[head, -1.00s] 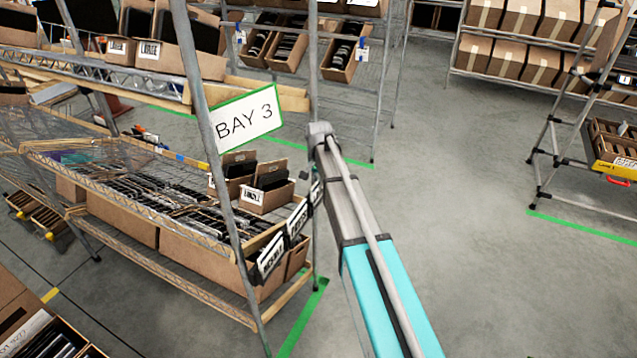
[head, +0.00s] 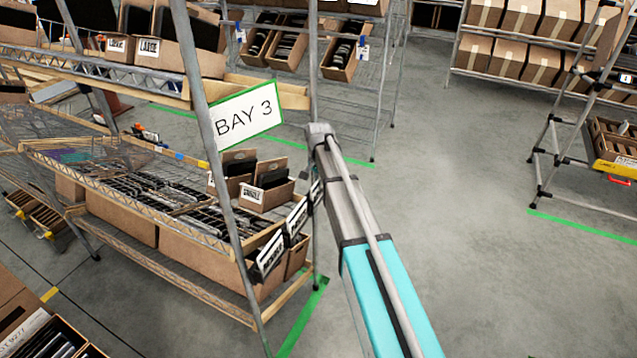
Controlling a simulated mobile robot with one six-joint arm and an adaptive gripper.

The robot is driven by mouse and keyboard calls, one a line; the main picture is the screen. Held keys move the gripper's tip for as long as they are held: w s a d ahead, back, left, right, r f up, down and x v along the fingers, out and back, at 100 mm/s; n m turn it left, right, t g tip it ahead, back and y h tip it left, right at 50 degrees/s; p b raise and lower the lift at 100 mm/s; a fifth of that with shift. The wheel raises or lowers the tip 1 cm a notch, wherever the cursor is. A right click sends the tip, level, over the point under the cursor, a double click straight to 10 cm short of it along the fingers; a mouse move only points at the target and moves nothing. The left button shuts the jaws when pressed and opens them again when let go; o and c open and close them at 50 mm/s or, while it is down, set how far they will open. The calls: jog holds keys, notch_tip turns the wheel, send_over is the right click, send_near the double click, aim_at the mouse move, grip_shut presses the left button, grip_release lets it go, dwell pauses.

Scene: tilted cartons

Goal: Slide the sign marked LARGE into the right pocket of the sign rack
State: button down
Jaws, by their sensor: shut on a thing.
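My arm (head: 365,235) reaches up from the bottom right to its elbow joint beside the grey rack post. The lettering is too small to tell which is LARGE. The pockets of the sign rack cannot be told apart.
The lower wire shelf (head: 150,265) holds flat goods and open cartons (head: 266,192). A BAY 3 board (head: 248,115) hangs between metal posts. An upper carton (head: 150,62) has a LARGE label. The floor (head: 450,190) right of my arm is clear.

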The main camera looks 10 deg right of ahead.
jog(key=c, duration=0.7)
grip_release()
jog(key=shift+o, duration=0.2)
jog(key=shift+r, duration=0.15)
notch_tip(320, 180, up, 10)
jog(key=p, duration=1)
jog(key=s+d+r+n+p, duration=0.1)
jog(key=s+n, duration=0.6)
jog(key=s, duration=2.2)
jog(key=shift+d, duration=0.3)
jog(key=shift+r, duration=0.1)
